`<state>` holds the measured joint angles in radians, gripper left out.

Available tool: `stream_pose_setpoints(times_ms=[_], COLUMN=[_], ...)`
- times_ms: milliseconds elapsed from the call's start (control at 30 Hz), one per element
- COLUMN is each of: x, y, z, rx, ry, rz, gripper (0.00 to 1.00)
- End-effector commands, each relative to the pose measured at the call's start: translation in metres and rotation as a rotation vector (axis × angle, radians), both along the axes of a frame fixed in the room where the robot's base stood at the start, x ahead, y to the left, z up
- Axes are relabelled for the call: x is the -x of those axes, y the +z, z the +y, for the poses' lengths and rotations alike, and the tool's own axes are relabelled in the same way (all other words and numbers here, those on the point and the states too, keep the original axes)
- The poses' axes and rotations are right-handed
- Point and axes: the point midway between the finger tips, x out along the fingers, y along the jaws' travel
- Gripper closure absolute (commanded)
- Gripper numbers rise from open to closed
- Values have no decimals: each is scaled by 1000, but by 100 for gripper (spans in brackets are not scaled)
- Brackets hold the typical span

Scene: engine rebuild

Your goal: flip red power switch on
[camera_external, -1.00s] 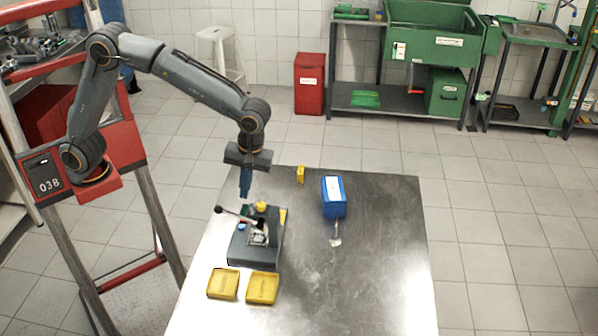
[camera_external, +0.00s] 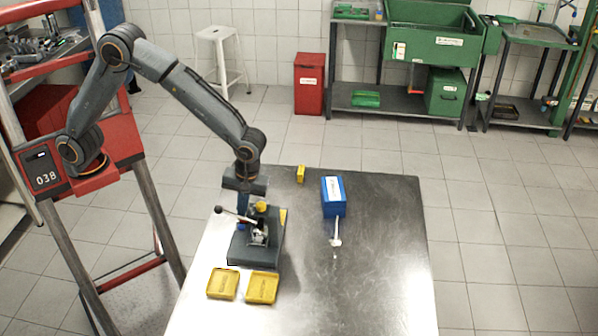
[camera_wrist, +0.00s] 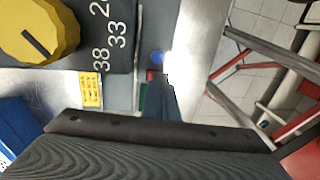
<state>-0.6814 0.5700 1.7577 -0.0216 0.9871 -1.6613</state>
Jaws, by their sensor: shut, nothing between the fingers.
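The dark grey machine (camera_external: 240,252) with a black-knobbed lever stands on the metal table. A small red piece (camera_wrist: 151,75), possibly the power switch, shows at the machine's edge in the wrist view, partly covered by my fingers. My gripper (camera_wrist: 163,78) is shut and empty, pointing down at this edge beside a blue round spot (camera_wrist: 158,57). Whether it touches the red piece I cannot tell. In the external view my gripper (camera_external: 241,212) is low over the machine's back left part, and the switch cannot be made out there.
A yellow dial (camera_wrist: 38,28) sits on the machine's top. Two yellow trays (camera_external: 222,284) lie in front of the machine. A blue box (camera_external: 333,197) and a small yellow block (camera_external: 300,174) stand on the table (camera_external: 375,260), whose right side is clear.

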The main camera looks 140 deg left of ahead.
Motion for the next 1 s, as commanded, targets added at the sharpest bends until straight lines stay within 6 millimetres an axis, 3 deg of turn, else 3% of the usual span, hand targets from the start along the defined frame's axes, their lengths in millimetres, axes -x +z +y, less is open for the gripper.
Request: stream_pose_setpoints(times_ms=[500,1000], x=[9,3], y=[-14,-15], z=[-8,-3], rx=[-172,-166], ry=[-1,0], rz=[-171,-165], gripper=[100,100])
